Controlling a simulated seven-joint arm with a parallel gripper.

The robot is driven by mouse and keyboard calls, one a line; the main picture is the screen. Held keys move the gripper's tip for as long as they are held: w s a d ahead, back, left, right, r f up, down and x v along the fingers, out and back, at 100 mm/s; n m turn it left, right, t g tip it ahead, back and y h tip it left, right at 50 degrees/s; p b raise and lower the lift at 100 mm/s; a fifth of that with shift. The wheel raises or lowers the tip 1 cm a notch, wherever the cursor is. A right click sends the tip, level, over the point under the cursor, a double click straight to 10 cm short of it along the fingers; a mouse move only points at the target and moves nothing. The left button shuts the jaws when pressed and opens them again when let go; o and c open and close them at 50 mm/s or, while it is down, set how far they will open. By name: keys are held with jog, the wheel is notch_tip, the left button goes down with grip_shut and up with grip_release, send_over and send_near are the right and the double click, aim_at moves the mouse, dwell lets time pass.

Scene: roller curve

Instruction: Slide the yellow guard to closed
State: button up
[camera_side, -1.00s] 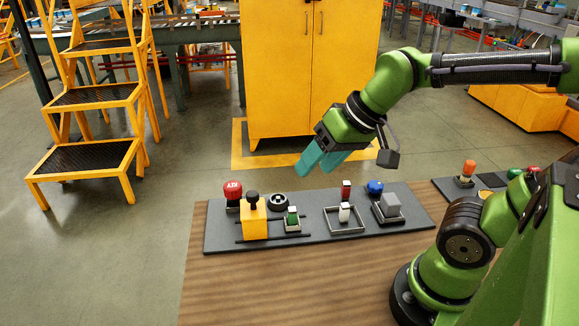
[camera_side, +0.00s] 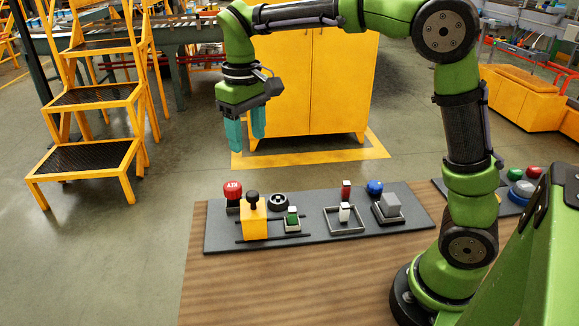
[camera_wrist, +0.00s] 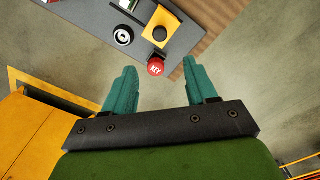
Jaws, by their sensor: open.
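The yellow guard (camera_side: 254,221) is a block with a black knob (camera_side: 252,197) on top. It sits at the left part of the dark panel (camera_side: 330,234), between two thin black rails. In the wrist view the guard (camera_wrist: 161,25) shows near the top, with its knob (camera_wrist: 160,33) facing the camera. My gripper (camera_side: 246,148) has teal fingers pointing down. It is open and empty, in the air above and behind the guard, apart from it. In the wrist view the gripper's fingertips (camera_wrist: 160,68) stand apart, with the red KEY button just beyond them.
Bare wooden table (camera_side: 300,285) lies in front.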

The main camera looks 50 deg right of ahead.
aim_at(252, 193)
notch_tip(252, 193, down, 14)
jog(key=shift+f, duration=0.25)
grip_shut()
dwell(0.4)
